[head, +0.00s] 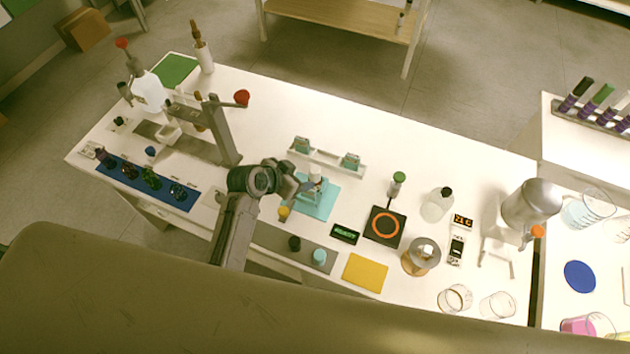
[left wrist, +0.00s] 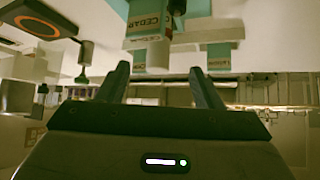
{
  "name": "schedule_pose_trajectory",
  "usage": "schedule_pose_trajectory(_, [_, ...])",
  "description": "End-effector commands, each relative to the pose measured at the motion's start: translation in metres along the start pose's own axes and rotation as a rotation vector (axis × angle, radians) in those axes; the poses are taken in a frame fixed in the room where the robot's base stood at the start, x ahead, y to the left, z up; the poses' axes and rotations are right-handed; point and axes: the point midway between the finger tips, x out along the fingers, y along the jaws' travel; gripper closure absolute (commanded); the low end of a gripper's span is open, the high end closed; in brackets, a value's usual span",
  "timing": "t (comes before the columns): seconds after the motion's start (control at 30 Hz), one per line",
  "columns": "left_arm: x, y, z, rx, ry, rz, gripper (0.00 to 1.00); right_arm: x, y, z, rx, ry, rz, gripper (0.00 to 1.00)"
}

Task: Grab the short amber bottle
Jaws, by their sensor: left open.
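My left gripper (head: 303,187) reaches in over the teal mat (head: 322,208), right beside a small bottle (head: 316,171) standing there. In the left wrist view the jaws (left wrist: 160,80) are open and empty. A teal-and-white object marked CEDAR (left wrist: 150,28) shows just beyond and between the fingertips, apart from them. The gripper partly hides the small bottle in the head view, and I cannot tell whether its glass is amber. My right gripper is not in view.
A white rack (head: 326,157) with teal-labelled items stands behind the mat. A grey stand (head: 222,135) rises to the left. A blue mat (head: 185,201) holds several dark bottles. A black plate with an orange ring (head: 385,227) and a yellow pad (head: 365,272) lie to the right.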

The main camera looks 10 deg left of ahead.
Motion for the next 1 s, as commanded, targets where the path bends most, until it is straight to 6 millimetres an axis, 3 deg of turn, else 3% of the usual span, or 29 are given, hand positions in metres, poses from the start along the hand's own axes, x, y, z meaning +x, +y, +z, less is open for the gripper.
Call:
schedule_pose_trajectory(0.13, [0.017,0.0,-0.001,-0.001,-0.001,0.0,0.4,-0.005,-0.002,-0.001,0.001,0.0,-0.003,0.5])
schedule_pose_trajectory(0.37, [0.029,0.001,-0.001,-0.003,-0.002,0.0,0.4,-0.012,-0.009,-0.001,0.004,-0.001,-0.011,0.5])
schedule_pose_trajectory(0.7, [0.068,0.002,0.0,-0.003,-0.001,0.0,0.4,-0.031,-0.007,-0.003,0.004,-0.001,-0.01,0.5])
schedule_pose_trajectory(1.0, [0.075,0.002,0.002,-0.001,-0.001,-0.001,0.4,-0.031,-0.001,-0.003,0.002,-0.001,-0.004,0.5])
